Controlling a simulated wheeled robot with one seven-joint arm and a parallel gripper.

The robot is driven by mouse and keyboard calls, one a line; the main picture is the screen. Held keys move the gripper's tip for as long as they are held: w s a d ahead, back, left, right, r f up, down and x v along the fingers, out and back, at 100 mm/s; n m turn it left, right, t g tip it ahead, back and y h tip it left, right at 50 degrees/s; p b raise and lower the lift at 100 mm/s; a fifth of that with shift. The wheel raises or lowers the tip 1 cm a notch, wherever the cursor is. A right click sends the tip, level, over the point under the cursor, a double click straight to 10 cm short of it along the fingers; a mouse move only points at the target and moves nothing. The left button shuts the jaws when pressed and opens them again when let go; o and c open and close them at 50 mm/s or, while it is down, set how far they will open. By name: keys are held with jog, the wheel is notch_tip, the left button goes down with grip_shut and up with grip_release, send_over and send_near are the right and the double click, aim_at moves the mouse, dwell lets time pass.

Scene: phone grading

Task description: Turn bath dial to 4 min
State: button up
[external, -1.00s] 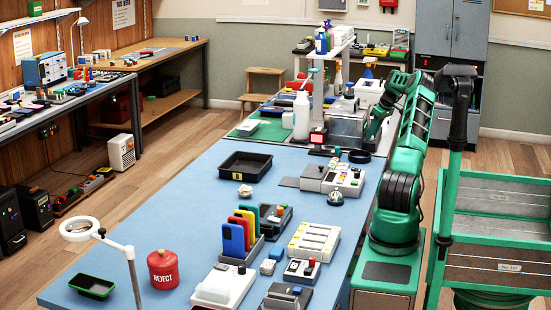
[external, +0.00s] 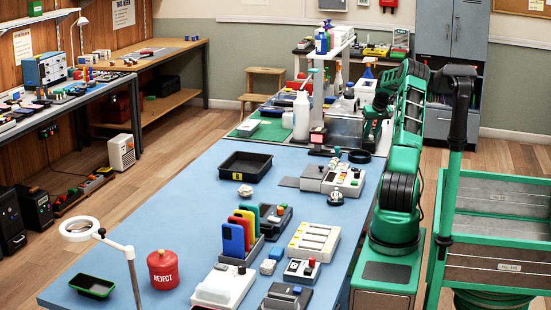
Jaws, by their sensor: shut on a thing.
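The bath is a clear-and-grey metal box (external: 344,128) at the far end of the blue bench, behind the grey tester. My gripper (external: 369,138) is low at the right side of the bath, with my wrist just above it. It is shut on what appears to be the bath dial, at the bath's right side. The dial and its markings are hidden or too small to read, so I cannot tell its setting.
A black tray (external: 246,166) is farther left.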

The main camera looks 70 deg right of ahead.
jog(key=shift+w+a+m, duration=0.1)
jog(key=shift+w+m, duration=0.05)
jog(key=shift+m, duration=0.15)
dwell(0.4)
jog(key=o, duration=0.8)
jog(key=shift+c, duration=0.2)
jog(key=shift+r, duration=0.1)
jog(key=v, duration=1)
jog(key=shift+r, duration=0.3)
jog(key=shift+a, duration=0.1)
